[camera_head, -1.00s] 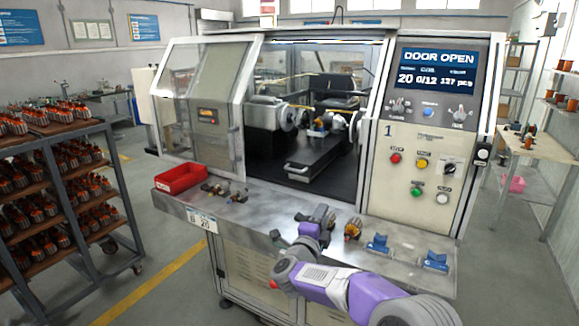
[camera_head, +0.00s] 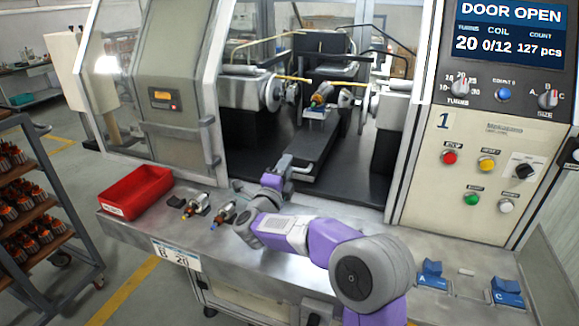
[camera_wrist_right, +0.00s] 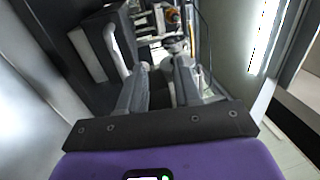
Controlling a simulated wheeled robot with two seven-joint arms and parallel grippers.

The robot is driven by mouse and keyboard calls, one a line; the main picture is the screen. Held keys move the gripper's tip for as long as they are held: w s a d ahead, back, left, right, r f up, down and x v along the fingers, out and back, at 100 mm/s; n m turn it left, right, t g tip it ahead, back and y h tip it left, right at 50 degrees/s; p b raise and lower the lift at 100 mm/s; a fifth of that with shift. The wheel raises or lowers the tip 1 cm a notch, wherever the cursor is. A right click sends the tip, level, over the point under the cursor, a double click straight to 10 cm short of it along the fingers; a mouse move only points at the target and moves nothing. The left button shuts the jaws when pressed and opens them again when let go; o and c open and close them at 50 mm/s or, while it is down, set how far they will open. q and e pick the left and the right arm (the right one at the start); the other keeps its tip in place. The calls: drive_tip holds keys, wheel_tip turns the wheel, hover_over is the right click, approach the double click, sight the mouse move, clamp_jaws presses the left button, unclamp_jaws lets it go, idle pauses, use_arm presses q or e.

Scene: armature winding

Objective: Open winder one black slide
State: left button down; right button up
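The black slide (camera_head: 318,142) lies inside the open winder one (camera_head: 444,122), running from the back toward the front. Its pale bar handle (camera_head: 303,173) is at the slide's front end. It also shows in the right wrist view as a light bar (camera_wrist_right: 116,50). An armature (camera_head: 322,95) sits on a holder at the slide's far part. My right gripper (camera_head: 286,162) is at the slide's front end, close to the handle. In the wrist view its fingers (camera_wrist_right: 160,68) are apart with nothing seen between them, and the handle is left of the left finger. My left gripper is not in view.
A red bin (camera_head: 138,190) and two armatures (camera_head: 193,205) (camera_head: 223,212) are on the front ledge (camera_head: 250,262). Blue holders (camera_head: 432,274) (camera_head: 507,291) are at its right. The door panel (camera_head: 160,95) stands left of the opening. A rack of armatures (camera_head: 52,210) is at far left.

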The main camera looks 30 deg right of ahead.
wheel_tip(320, 180, down, 6)
drive_tip(key=shift+s+f+b, duration=0.15)
drive_tip(key=shift+b, duration=0.65)
drive_tip(key=x, duration=0.6)
drive_tip(key=shift+x, duration=0.85)
drive_tip(key=shift+a, duration=0.1)
clamp_jaws()
